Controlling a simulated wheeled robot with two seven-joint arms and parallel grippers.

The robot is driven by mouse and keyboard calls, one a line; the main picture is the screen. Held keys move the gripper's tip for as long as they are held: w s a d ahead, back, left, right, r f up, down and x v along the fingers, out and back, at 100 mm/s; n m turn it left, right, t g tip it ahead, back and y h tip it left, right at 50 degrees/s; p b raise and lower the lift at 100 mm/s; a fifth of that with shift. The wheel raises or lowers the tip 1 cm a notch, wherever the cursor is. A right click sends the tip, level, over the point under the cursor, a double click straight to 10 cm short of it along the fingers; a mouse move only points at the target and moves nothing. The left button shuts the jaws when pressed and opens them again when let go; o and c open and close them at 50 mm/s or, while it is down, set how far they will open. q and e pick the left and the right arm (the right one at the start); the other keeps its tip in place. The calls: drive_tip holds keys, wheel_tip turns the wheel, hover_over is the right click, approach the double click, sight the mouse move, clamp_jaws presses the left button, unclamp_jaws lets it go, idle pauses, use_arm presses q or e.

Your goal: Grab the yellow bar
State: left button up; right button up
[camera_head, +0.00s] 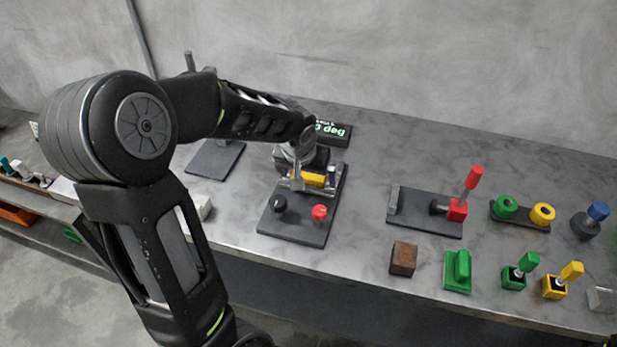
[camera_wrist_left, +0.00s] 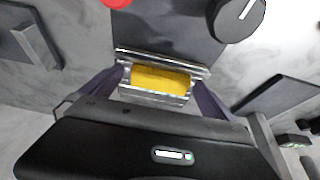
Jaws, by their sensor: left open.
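The yellow bar (camera_head: 313,179) lies in a silver metal holder on a dark base plate (camera_head: 292,229), near the middle of the grey table. It also shows in the left wrist view (camera_wrist_left: 160,80), seated between two metal rails of the holder (camera_wrist_left: 165,54). My left gripper (camera_head: 303,182) is down at the bar, coming from behind and above. In the left wrist view its two fingers (camera_wrist_left: 157,92) stand apart, one at each end of the bar, with the bar between them. Whether they touch it I cannot tell. My right gripper is not in view.
A black knob (camera_head: 279,204) and a red knob (camera_head: 320,212) stand on the same plate in front of the bar. A red lever (camera_head: 472,180) on another plate stands to the right. A brown block (camera_head: 403,259) and a green piece (camera_head: 458,271) sit near the front edge.

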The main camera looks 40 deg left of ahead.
sight(308, 176)
use_arm(q)
drive_tip(key=shift+c, duration=0.2)
drive_tip(key=c, duration=2.1)
drive_tip(key=shift+w+r, duration=0.1)
wheel_tip(308, 176, up, 10)
drive_tip(key=shift+b, duration=0.35)
